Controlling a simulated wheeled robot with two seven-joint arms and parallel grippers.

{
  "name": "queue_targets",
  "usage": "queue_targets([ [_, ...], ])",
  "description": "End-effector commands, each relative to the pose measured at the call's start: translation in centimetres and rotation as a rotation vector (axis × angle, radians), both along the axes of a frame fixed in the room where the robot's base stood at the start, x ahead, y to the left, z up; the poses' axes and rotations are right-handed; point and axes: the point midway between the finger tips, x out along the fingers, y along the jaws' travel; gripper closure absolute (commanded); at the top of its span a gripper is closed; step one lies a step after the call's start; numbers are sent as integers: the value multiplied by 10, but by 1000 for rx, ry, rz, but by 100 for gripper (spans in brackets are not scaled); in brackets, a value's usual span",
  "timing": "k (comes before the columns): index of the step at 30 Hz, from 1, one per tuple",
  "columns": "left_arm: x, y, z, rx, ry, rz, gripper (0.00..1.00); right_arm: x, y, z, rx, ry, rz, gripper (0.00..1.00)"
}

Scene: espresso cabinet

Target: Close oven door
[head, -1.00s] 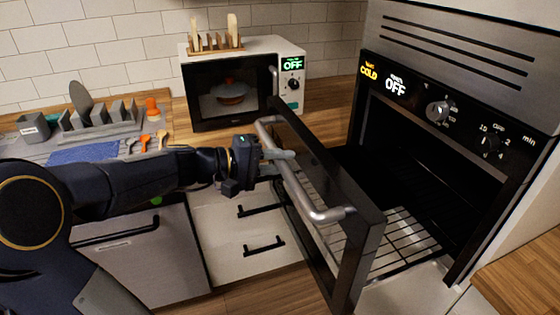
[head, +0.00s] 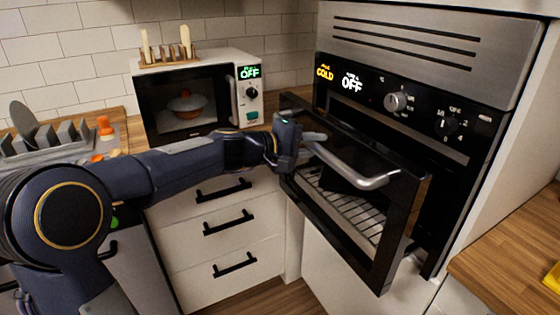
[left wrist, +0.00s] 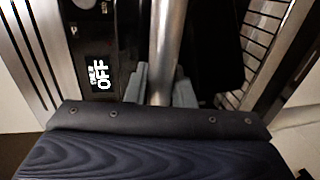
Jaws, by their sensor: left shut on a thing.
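The oven (head: 400,110) is built into the cabinet at the right in the head view. Its black-framed door (head: 408,215) stands partly open, swung out toward me, and a wire rack (head: 352,212) shows through its glass. My left gripper (head: 312,137) is shut on the silver bar handle (head: 355,168) near the handle's far end. In the left wrist view the handle (left wrist: 166,50) runs between the two grey fingers (left wrist: 160,88). My right gripper is not in view.
A microwave (head: 195,100) stands on the counter at the back left. White drawers (head: 225,230) with black handles are below it. A wooden counter (head: 510,250) is at the lower right. A dish rack (head: 45,140) is at the far left.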

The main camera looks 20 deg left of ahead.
Motion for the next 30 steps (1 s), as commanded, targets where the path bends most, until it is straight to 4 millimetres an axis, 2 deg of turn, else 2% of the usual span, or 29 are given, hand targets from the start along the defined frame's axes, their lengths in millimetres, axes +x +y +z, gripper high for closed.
queue_targets([
  [1,10,-13,-1,-1,-1,-11,100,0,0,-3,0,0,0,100],
  [6,44,-42,1,-2,-1,-12,100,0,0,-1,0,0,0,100],
  [15,86,-78,3,-2,-1,-11,100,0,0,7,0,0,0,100],
  [21,100,-90,3,-3,-2,-10,100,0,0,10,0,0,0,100],
  [30,104,-93,3,-3,-2,-9,100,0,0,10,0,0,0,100],
])
